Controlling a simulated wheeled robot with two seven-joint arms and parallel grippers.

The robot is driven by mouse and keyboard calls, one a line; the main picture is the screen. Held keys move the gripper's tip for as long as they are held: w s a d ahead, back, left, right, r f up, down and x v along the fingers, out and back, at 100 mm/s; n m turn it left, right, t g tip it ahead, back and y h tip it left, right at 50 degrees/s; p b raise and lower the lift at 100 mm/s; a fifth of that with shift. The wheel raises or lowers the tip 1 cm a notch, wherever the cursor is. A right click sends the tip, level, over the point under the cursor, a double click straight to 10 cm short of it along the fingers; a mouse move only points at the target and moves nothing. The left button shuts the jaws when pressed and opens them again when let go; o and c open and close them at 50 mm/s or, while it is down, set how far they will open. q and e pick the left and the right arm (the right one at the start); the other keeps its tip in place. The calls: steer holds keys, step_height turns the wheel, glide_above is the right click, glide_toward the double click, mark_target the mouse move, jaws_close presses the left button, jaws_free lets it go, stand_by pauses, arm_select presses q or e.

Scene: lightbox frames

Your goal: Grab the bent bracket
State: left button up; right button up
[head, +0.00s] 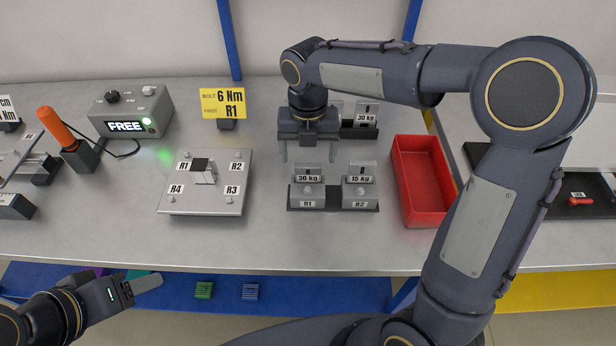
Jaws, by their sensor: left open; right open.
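Two grey metal bracket-like pieces stand in a dark rack (333,205): one (307,189) labelled 30 kg at R1, one (360,188) labelled 15 kg at R2. I cannot tell which piece, if any, is the bent bracket. My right gripper (308,156) points down, open and empty, just behind and above the R1 piece. Its fingers are spread to either side. A second rack (360,132) behind it holds another 30 kg piece, partly hidden by the gripper. My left gripper (148,283) is open and empty low at the left, in front of the bench edge.
A plate (205,204) marked R1 to R4 carries a small black-and-white block (204,172). A red tray (407,150) stands right of the rack. A yellow 6 Nm sign (222,103), a FREE box (150,112) and an orange-handled tool (55,127) stand at the left.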

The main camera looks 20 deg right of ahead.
mark_target(308, 173)
step_height(308, 173, down, 6)
steer(key=shift+w+f, duration=0.1)
steer(key=c, duration=1.1)
steer(key=shift+c, duration=0.3)
steer(key=shift+r+p, duration=0.25)
steer(key=shift+p, duration=0.1)
